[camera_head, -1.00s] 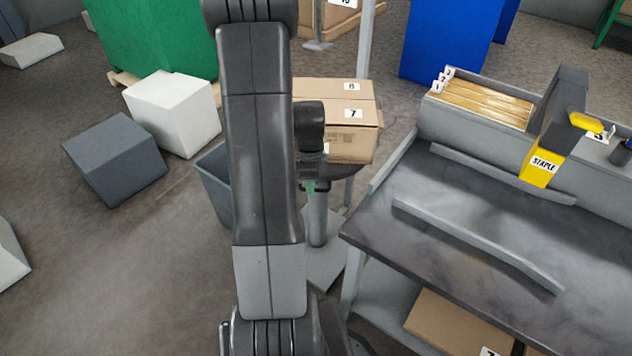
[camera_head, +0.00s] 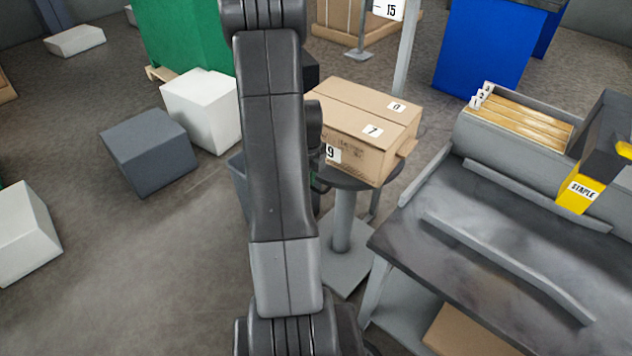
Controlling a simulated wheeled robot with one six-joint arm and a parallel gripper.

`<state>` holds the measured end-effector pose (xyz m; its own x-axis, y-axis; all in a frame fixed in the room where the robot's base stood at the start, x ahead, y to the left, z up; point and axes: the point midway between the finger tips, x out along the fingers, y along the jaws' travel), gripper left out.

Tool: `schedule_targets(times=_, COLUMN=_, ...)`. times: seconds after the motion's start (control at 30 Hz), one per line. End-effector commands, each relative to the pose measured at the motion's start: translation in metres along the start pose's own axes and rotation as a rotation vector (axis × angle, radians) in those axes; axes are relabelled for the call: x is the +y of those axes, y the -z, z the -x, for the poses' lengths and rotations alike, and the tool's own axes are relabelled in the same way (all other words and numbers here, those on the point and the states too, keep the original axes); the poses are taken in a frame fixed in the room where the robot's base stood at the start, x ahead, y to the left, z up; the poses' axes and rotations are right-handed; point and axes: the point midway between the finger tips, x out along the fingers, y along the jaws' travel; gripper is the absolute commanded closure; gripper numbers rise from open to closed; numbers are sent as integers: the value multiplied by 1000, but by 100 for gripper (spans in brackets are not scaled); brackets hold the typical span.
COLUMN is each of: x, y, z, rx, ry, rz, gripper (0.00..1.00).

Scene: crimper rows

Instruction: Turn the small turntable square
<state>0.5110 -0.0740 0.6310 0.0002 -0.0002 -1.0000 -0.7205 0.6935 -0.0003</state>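The small turntable (camera_head: 383,172) is a dark round top on a grey post with a square foot plate, in the middle of the head view. A closed cardboard box (camera_head: 350,145) with labels 7, 9 and one more stands on it. The box sits turned at an angle to the workbench edge and hides most of the top. My gripper (camera_head: 318,180) is at the box's left side, mostly hidden behind my own arm. I cannot see its fingers clearly or tell whether it touches the box or turntable.
A workbench (camera_head: 460,225) with raised guide rails and a yellow stapler (camera_head: 577,195) stands close on the right. A bin (camera_head: 238,175) is partly hidden behind my arm. A white block (camera_head: 203,110) and a grey block (camera_head: 148,150) lie on the floor at left.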

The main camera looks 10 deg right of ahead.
Motion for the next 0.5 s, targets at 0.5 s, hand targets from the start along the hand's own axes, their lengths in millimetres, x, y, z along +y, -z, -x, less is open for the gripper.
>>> schedule_targets(times=0.5, x=-2, y=-20, z=0, rx=1, ry=-1, rz=-97, gripper=100)
